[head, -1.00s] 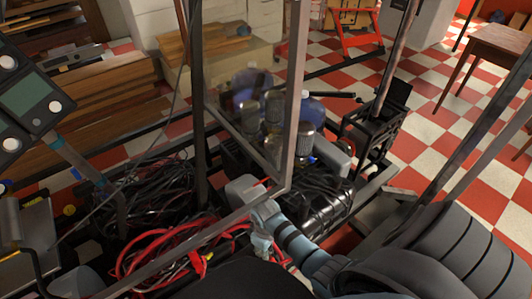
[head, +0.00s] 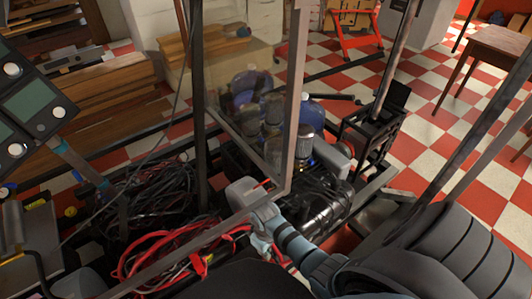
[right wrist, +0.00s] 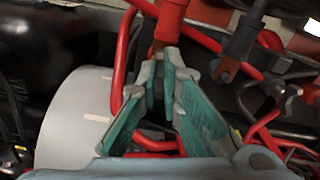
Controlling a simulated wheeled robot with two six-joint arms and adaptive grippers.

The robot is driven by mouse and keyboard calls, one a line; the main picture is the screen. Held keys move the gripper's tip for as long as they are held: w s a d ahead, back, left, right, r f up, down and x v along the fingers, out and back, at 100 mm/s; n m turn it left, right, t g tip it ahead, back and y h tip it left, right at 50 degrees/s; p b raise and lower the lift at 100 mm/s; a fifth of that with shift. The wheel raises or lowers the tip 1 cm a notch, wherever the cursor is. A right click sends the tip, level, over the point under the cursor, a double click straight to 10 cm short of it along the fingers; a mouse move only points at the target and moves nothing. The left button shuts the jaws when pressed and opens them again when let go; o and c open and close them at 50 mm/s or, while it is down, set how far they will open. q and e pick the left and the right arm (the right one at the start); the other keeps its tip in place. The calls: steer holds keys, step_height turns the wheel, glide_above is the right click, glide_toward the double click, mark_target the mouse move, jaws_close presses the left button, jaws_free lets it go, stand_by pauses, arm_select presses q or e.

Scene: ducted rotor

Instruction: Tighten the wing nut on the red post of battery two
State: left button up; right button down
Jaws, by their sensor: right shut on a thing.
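My right gripper (right wrist: 160,65) has teal-lined fingers closed together in the right wrist view. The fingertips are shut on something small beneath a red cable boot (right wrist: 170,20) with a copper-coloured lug. The held piece is hidden between the fingers, so its wing nut shape cannot be made out. In the head view this gripper (head: 262,243) points down among red cables at the bottom centre, mostly covered by my own arm. The red post and the battery are not clearly visible. My left gripper is not in view.
A grey drum-shaped part (right wrist: 72,125) stands close on the left. Red cables (head: 150,255) crowd the area. A framed clear panel (head: 245,100) rises behind my right arm.

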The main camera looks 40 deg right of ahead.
steer(key=m+p, duration=0.2)
steer(key=m, duration=0.1)
steer(key=shift+r+p, duration=0.25)
steer(key=shift+p, duration=0.1)
steer(key=m+p, duration=0.1)
steer(key=m, duration=0.2)
steer(key=m+p, duration=0.1)
steer(key=m, duration=0.1)
steer(key=shift+f+m, duration=0.1)
steer(key=shift+m, duration=0.3)
steer(key=m+p, duration=0.2)
steer(key=m, duration=0.4)
steer(key=shift+w, duration=0.15)
steer(key=m, duration=0.5)
steer(key=shift+f+m+p, duration=0.1)
steer(key=shift+m+p, duration=0.2)
steer(key=shift+m, duration=0.1)
steer(key=c, duration=1.8)
jaws_free()
steer(key=shift+o, duration=0.2)
